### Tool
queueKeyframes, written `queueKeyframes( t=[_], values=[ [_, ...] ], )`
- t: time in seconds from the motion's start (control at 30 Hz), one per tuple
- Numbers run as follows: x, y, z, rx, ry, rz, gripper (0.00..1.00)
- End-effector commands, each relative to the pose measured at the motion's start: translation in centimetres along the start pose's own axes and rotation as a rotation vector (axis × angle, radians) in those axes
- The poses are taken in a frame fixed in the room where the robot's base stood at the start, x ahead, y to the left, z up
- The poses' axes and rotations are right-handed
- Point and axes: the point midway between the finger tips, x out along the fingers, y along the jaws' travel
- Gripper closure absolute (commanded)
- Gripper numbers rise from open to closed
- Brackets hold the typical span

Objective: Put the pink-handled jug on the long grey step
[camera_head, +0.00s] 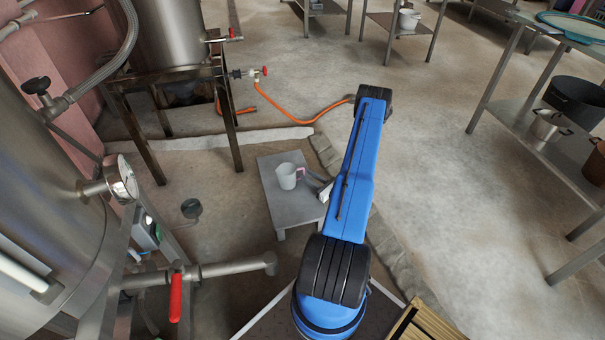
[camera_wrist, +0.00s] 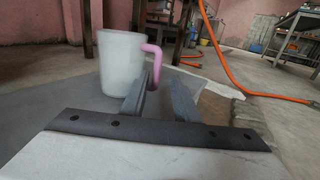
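The whitish jug (camera_head: 287,177) with a pink handle (camera_head: 300,171) stands upright on a low grey stand (camera_head: 295,212) with short legs. In the wrist view the jug (camera_wrist: 120,65) is left of centre, its pink handle (camera_wrist: 156,54) pointing right. My gripper (camera_head: 321,187) is just right of the jug, low over the stand. In the wrist view my gripper (camera_wrist: 165,80) has its two fingers apart, the left one overlapping the lower handle; I cannot tell if they touch. A long grey stone edge (camera_head: 392,252) runs along the floor right of the stand; I cannot tell whether it is the named step.
Steel tanks (camera_head: 172,35) and pipework with a red-handled valve (camera_head: 175,297) stand at left. An orange hose (camera_head: 290,118) lies behind the stand. A shelf with pots (camera_head: 548,124) is at right. The floor between (camera_head: 450,170) is open.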

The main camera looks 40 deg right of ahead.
Motion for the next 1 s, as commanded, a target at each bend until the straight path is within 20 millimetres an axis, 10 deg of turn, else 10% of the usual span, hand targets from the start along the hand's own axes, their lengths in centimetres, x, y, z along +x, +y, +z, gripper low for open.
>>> queueKeyframes(
  t=[0.53, 1.0],
  values=[
    [-4.7, 0.3, 1.0, -0.010, -0.004, 0.023, 0.72],
    [2.8, 7.7, 15.2, -0.176, -0.028, 0.420, 0.72]
  ],
)
